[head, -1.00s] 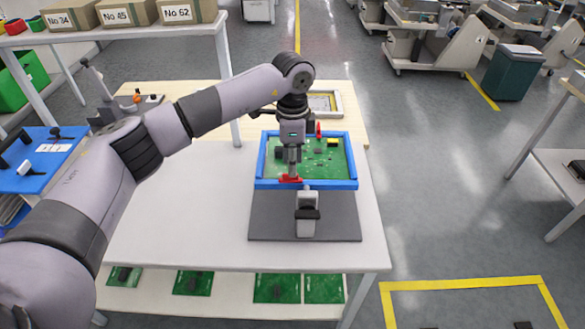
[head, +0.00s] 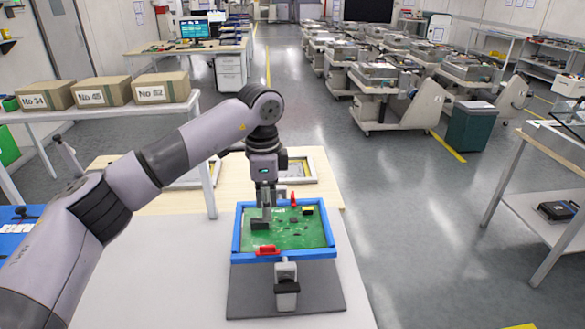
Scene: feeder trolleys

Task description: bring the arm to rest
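My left arm comes in from the left and bends down over the bench. My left gripper (head: 266,208) hangs above a green circuit board (head: 300,236) in a blue frame (head: 331,222). Its fingers are small and partly dark, so I cannot tell whether they are open or shut. A red clip (head: 268,250) sits on the frame's near edge, apart from the gripper. Another red piece (head: 293,199) is at the far edge. My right gripper is not in view.
The frame stands on a dark grey mat (head: 325,293) with a grey post (head: 286,276) in front. Boxes (head: 160,88) stand on a shelf at left. A dark green bin (head: 471,130) and trolleys (head: 398,108) are at right. Open floor (head: 420,220) lies right of the bench.

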